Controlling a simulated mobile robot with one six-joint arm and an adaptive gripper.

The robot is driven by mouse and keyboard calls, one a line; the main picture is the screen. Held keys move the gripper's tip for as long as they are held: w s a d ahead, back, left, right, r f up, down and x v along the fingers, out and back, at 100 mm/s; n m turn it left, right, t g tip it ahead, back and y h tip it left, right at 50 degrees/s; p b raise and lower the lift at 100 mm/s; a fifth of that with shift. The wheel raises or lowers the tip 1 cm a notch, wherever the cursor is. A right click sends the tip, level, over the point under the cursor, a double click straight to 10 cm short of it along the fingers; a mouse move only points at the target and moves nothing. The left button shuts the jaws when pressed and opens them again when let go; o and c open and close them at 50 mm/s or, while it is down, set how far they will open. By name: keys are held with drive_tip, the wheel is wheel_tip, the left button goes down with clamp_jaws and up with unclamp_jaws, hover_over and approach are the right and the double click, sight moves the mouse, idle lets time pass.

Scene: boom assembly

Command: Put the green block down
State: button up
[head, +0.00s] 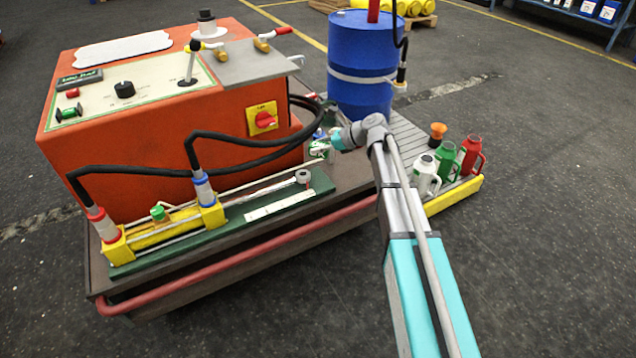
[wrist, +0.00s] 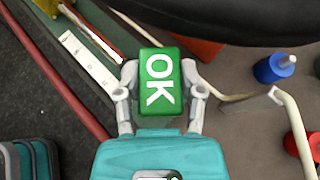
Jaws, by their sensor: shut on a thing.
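The green block (wrist: 160,82) with white "OK" lettering is held between the two fingers of my gripper (wrist: 160,95), which is shut on it. In the wrist view it shows above the cart top, with a black hose crossing just beyond it. In the head view my gripper (head: 322,147) is near the middle of the cart, between the orange console and the blue barrel. The block is small there and partly hidden by my arm and the hoses. I cannot tell how high it is above the surface.
The orange console (head: 215,135) and black hoses (head: 290,150) stand close to my gripper. A blue barrel (head: 360,62) is behind it. White, green and red bottles (head: 447,160) stand in a yellow-edged rack at right. A green board (head: 240,217) with a yellow cylinder lies along the cart's front.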

drive_tip(key=shift+f, duration=0.1)
drive_tip(key=b, duration=0.6)
hover_over(319, 179)
wheel_tip(319, 179, down, 6)
drive_tip(key=shift+a, duration=0.1)
idle(0.4)
drive_tip(key=shift+f+b, duration=1.9)
drive_tip(key=shift+b, duration=0.1)
drive_tip(key=shift+f, duration=0.1)
drive_tip(key=o, duration=1.2)
